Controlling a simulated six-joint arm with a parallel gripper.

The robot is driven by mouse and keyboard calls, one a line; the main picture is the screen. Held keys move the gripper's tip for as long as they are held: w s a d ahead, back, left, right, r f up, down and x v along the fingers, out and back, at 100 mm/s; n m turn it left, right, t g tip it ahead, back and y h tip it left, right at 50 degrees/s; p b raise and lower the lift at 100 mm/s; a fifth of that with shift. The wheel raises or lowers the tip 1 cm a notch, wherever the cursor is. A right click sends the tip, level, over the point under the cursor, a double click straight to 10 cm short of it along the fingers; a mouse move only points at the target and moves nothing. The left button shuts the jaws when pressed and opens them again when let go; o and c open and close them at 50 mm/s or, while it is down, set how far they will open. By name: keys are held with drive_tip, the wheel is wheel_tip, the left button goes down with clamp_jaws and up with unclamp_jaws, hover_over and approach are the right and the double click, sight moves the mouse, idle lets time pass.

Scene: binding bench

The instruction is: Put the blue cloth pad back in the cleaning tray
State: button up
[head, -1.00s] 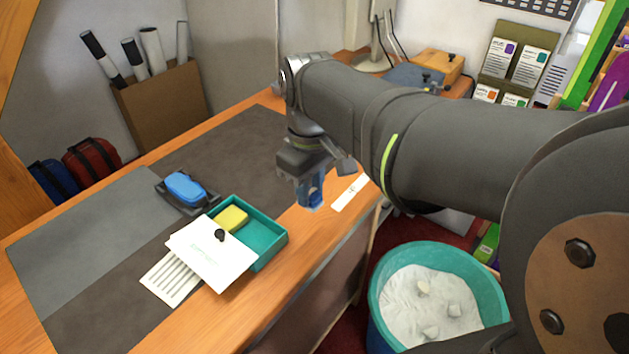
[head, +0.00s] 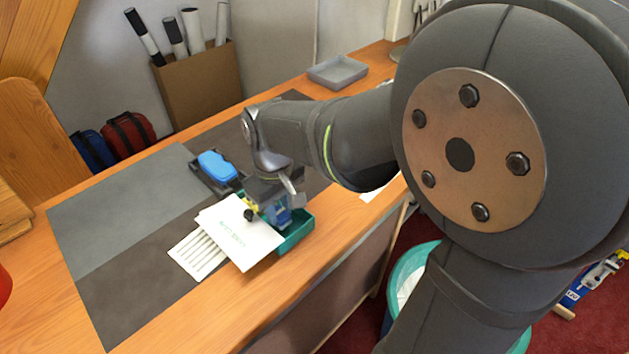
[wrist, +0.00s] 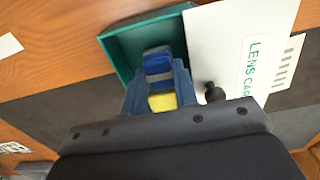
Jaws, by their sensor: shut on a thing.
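My gripper (head: 280,212) points down over the teal cleaning tray (head: 300,235). In the wrist view the gripper (wrist: 158,72) is shut on the small blue cloth pad (wrist: 157,60), held between its bluish fingers. The pad appears over the open part of the tray (wrist: 115,52); I cannot tell whether it touches the tray floor. A yellow block (wrist: 162,102) lies in the tray, partly hidden by the fingers. The white lid (head: 238,235), with a dark knob and green lettering, lies askew over the tray's left part; it also shows in the wrist view (wrist: 230,50).
A blue block (head: 216,166) sits in a dark holder (head: 205,183) left of my gripper. A white slotted plate (head: 195,255) lies by the lid. A grey tray (head: 337,73) stands farther back. The grey mat (head: 120,215) is clear at left.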

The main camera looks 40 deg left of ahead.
sight(280, 212)
drive_tip(key=shift+f, duration=0.65)
drive_tip(key=shift+f, duration=0.15)
drive_tip(key=o, duration=0.7)
wheel_tip(280, 212, up, 12)
drive_tip(key=shift+r, duration=0.2)
drive_tip(key=shift+f, duration=0.15)
